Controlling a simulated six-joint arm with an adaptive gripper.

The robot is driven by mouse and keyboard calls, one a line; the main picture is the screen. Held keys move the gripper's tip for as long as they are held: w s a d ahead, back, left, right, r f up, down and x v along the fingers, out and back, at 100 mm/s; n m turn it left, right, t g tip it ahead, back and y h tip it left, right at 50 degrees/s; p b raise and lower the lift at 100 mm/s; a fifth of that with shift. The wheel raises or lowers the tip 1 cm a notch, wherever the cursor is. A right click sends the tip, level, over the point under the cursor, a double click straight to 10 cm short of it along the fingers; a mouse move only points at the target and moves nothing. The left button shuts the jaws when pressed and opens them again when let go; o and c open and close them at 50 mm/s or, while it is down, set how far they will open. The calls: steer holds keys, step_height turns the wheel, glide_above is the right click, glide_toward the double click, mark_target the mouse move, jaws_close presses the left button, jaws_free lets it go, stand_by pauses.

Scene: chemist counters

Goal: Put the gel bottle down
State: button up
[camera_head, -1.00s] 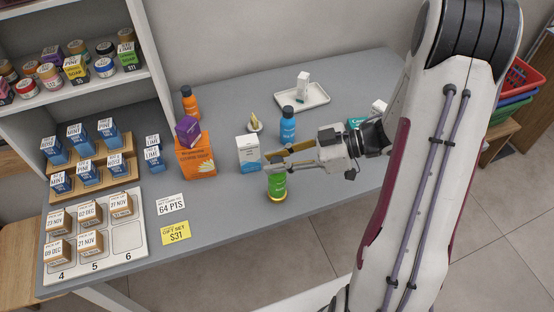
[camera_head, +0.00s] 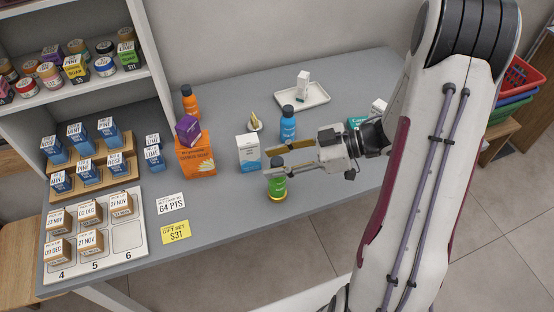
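The gel bottle (camera_head: 277,188), green with a dark cap, stands upright on the grey counter (camera_head: 330,195) near its front edge. My gripper (camera_head: 277,160) comes in from the right, with its fingers pointing left. The fingers are spread apart, one behind the bottle's cap and one in front near its upper part. The gripper is open around the bottle. The front finger hides a little of the bottle, and I cannot tell whether either finger touches it.
A white-and-blue box (camera_head: 248,154) stands just left of the gripper, and a blue bottle (camera_head: 288,126) behind it. A white tray (camera_head: 316,99) lies at the back.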

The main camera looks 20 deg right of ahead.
steer(key=shift+r, duration=0.15)
steer(key=shift+d+r, duration=0.1)
steer(key=shift+d, duration=0.05)
steer(key=v, duration=1.1)
steer(key=shift+s+d, duration=0.2)
steer(key=shift+d, duration=0.05)
steer(key=shift+w+r, duration=0.1)
